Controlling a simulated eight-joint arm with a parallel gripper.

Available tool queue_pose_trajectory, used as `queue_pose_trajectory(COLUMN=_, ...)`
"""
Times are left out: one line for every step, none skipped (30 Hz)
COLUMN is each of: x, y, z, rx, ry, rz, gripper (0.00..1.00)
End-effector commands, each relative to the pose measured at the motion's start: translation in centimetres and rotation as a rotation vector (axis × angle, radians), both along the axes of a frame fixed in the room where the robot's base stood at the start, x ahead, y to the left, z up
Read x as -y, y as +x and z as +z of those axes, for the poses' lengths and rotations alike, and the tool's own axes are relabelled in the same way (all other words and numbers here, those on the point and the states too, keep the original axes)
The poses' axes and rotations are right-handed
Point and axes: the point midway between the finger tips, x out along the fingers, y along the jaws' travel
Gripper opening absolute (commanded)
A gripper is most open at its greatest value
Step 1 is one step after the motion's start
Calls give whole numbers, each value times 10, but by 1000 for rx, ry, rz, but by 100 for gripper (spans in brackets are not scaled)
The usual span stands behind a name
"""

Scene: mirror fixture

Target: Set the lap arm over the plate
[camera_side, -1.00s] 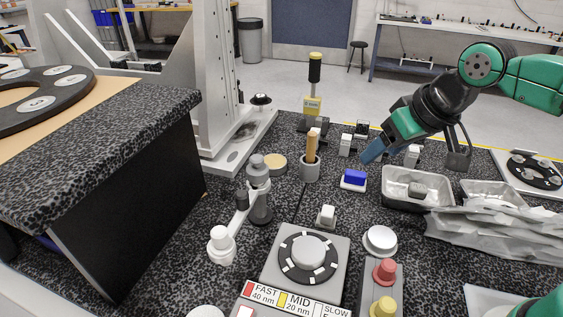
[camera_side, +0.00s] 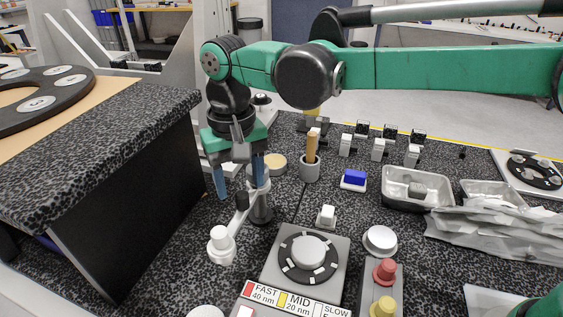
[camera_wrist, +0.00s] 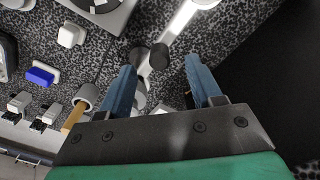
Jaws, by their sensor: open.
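The lap arm (camera_side: 235,221) is a pale bar on a grey post (camera_side: 261,211), with a dark upright knob (camera_side: 242,199) and a white cylindrical end (camera_side: 221,243). It points toward the front left, away from the plate. The plate (camera_side: 285,263) is a dark disc with white marks and a pale centre, on a grey square base. My gripper (camera_side: 239,188) points down above the lap arm, open. In the wrist view the knob (camera_wrist: 158,56) shows between the spread fingers (camera_wrist: 161,67). I cannot tell whether they reach its height. The post top is partly hidden by my gripper.
A grey cup with wooden handles (camera_side: 310,168) and a blue-topped block (camera_side: 354,179) stand behind the plate. Red (camera_side: 385,271) and yellow buttons stand at its right. A black speckled bench block (camera_side: 120,170) rises at the left. Metal trays (camera_side: 416,188) lie farther right.

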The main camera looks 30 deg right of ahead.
Motion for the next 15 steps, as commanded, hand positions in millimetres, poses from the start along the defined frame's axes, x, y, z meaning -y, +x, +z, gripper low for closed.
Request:
queue_pose_trajectory(x=0, y=0, z=-7, rx=1, ry=0, rz=0, gripper=58)
queue_pose_trajectory(x=0, y=0, z=-12, rx=1, ry=0, rz=0, gripper=58)
queue_pose_trajectory(x=0, y=0, z=-17, rx=1, ry=0, rz=0, gripper=58)
queue_pose_trajectory(x=0, y=0, z=-20, rx=1, ry=1, rz=0, gripper=58)
queue_pose_trajectory(x=0, y=0, z=-23, rx=2, ry=1, rz=0, gripper=58)
queue_pose_trajectory(x=0, y=0, z=-27, rx=2, ry=1, rz=0, gripper=58)
queue_pose_trajectory(x=0, y=0, z=-29, rx=2, ry=1, rz=0, gripper=58)
queue_pose_trajectory(x=1, y=0, z=-30, rx=2, ry=1, rz=0, gripper=58)
queue_pose_trajectory(x=1, y=0, z=-32, rx=2, ry=1, rz=0, gripper=58)
queue_pose_trajectory(x=1, y=0, z=-32, rx=2, ry=1, rz=0, gripper=58)
queue_pose_trajectory(x=1, y=0, z=-33, rx=2, ry=1, rz=0, gripper=58)
queue_pose_trajectory(x=1, y=0, z=-33, rx=2, ry=1, rz=0, gripper=58)
queue_pose_trajectory(x=1, y=0, z=-33, rx=3, ry=1, rz=0, gripper=58)
queue_pose_trajectory(x=1, y=0, z=-33, rx=3, ry=1, rz=0, gripper=58)
queue_pose_trajectory(x=1, y=0, z=-33, rx=3, ry=1, rz=0, gripper=58)
